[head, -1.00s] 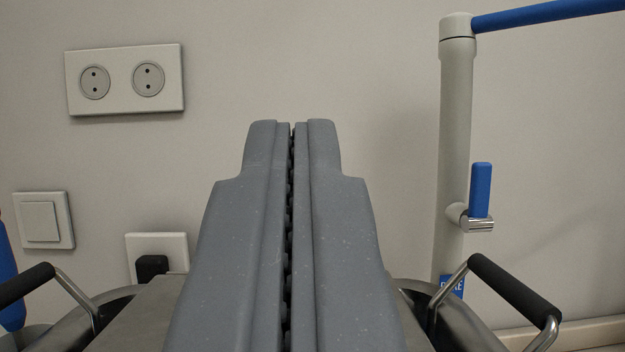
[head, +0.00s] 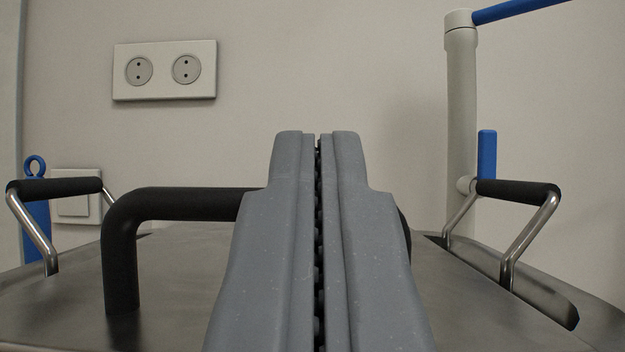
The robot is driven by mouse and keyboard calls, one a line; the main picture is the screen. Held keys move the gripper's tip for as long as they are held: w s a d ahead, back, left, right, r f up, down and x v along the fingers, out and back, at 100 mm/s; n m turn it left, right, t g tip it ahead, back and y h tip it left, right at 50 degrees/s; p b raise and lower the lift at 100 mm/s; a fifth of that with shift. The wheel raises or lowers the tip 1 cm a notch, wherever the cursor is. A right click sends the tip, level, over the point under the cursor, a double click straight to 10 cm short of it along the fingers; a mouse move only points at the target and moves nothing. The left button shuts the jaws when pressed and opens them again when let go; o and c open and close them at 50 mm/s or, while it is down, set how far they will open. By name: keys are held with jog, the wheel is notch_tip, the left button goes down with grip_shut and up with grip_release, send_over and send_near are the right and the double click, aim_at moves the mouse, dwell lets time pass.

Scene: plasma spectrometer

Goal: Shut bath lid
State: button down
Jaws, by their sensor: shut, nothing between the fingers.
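The bath lid (head: 190,275) is a grey metal plate across the lower part of the head view, lying roughly level as far as I can see. A thick black bar handle (head: 175,205) stands on it, with its left post rising from the plate and its right end mostly hidden behind my gripper. My gripper (head: 318,140) is shut and empty, pointing forward in front of the handle. I cannot tell whether it touches the handle. The lid's near edge is out of view.
Black-gripped metal side handles stand at the left (head: 55,187) and right (head: 518,192). Behind are a wall with a double socket (head: 164,70), a switch (head: 75,195), and a pale pipe (head: 461,110) with a blue lever (head: 487,155). A blue object (head: 37,215) hangs at far left.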

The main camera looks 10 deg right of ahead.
jog(key=shift+w+d+f, duration=0.1)
jog(key=shift+f, duration=0.4)
jog(key=shift+r, duration=0.1)
notch_tip(320, 180, up, 4)
jog(key=r, duration=0.1)
jog(key=w+f+p+v, duration=0.1)
jog(key=f+v, duration=0.1)
jog(key=v, duration=0.9)
jog(key=w+a+r+n+g+y, duration=0.15)
jog(key=a+r, duration=0.25)
jog(key=r, duration=0.4)
jog(key=w+a+r+n+g+y, duration=0.1)
jog(key=w+a+r+g+y, duration=0.15)
jog(key=r, duration=0.65)
jog(key=s+a+r+g, duration=0.1)
jog(key=s+a+r, duration=0.2)
jog(key=s, duration=0.3)
jog(key=s+a+r+g+y, duration=0.1)
jog(key=s+a+r+g, duration=0.1)
jog(key=s+r, duration=0.3)
jog(key=s+a+r+g+y, duration=0.1)
jog(key=s+a+r+g, duration=0.1)
jog(key=s+a+r, duration=0.3)
jog(key=shift+f+v, duration=0.25)
jog(key=shift+v, duration=0.9)
jog(key=shift+a, duration=0.1)
